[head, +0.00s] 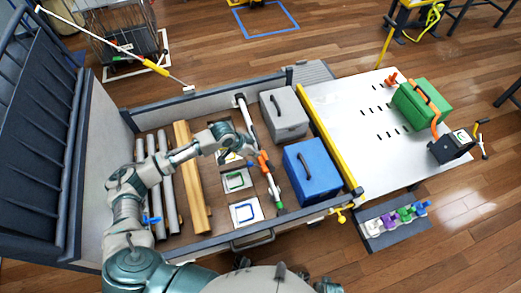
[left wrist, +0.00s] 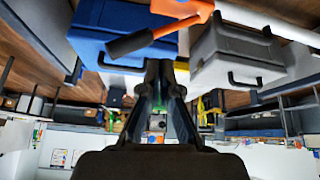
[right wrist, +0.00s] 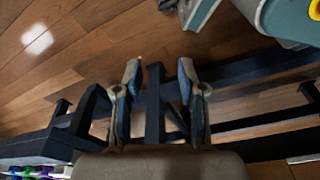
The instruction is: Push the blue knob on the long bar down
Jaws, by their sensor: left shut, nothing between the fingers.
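A long bar (head: 246,114), pale and dark with an orange middle piece (head: 264,162) and a green end, lies in the bed between the boxes and the square plates. A small blue handle (head: 151,219) shows beside the pipes. My left gripper (head: 249,150) is shut and empty close to the orange piece; I cannot tell if they touch. In the left wrist view an orange and black lever (left wrist: 150,37) passes beyond its fingertips. My right gripper (right wrist: 158,75) is open and empty above dark beams.
A blue box (head: 313,172) and a grey box (head: 284,115) stand right of the bar. Pipes (head: 167,185) and timber (head: 190,175) lie to its left. A rack (head: 395,235) with several coloured knobs sits below the white panel (head: 350,120).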

